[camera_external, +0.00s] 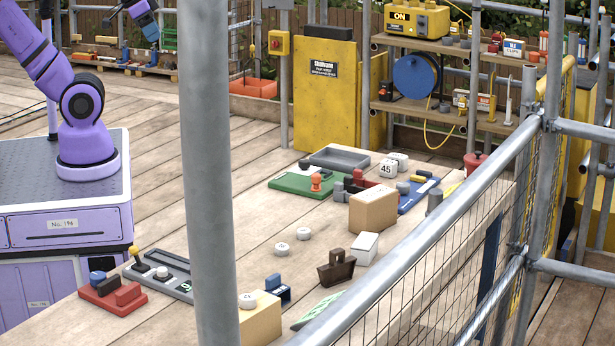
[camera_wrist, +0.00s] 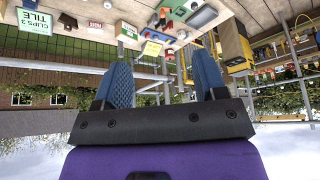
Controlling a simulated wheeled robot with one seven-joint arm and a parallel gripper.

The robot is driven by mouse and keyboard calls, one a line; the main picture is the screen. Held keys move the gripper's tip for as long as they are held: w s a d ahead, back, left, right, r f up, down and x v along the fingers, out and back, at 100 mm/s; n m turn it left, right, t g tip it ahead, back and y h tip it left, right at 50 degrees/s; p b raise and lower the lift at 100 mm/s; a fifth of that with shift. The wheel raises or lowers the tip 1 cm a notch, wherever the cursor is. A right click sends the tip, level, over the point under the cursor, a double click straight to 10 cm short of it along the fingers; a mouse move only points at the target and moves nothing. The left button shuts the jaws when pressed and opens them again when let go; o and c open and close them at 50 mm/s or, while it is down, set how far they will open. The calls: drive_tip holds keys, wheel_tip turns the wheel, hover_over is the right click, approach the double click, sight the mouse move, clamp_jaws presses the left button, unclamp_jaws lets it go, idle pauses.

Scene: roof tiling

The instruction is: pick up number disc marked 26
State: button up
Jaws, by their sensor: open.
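Several small white discs show in the external view. One disc (camera_external: 282,248) and another disc (camera_external: 304,233) lie on the bare planks mid-table. A third disc (camera_external: 247,300) sits on a light wooden block (camera_external: 260,322), and a fourth disc (camera_external: 162,272) is on a dark grey tray (camera_external: 170,283). Their numbers are too small to read surely, so I cannot tell which is marked 26. My gripper (camera_wrist: 164,82) is open and empty, its two blue fingers wide apart. In the external view my gripper (camera_external: 148,27) is raised at upper left, far from the discs.
A scaffold pole (camera_external: 208,170) and a railing (camera_external: 440,225) cross the external view. A brown wooden carrier (camera_external: 336,270), a white box (camera_external: 364,247) and a cardboard-coloured block (camera_external: 373,208) stand right of the loose discs. Planks around the two discs are clear.

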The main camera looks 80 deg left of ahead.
drive_tip(key=n+g, duration=0.1)
drive_tip(key=g, duration=0.4)
hover_over(304, 230)
drive_tip(key=f, duration=2.7)
drive_tip(key=s+f, duration=0.1)
drive_tip(key=f, duration=1.3)
drive_tip(key=shift+w+f, duration=0.15)
drive_tip(key=shift+f, duration=0.85)
drive_tip(key=shift+w+f, duration=0.2)
drive_tip(key=shift+f, duration=0.75)
drive_tip(key=shift+w+f, duration=0.15)
drive_tip(key=shift+f, duration=0.85)
drive_tip(key=c, duration=1)
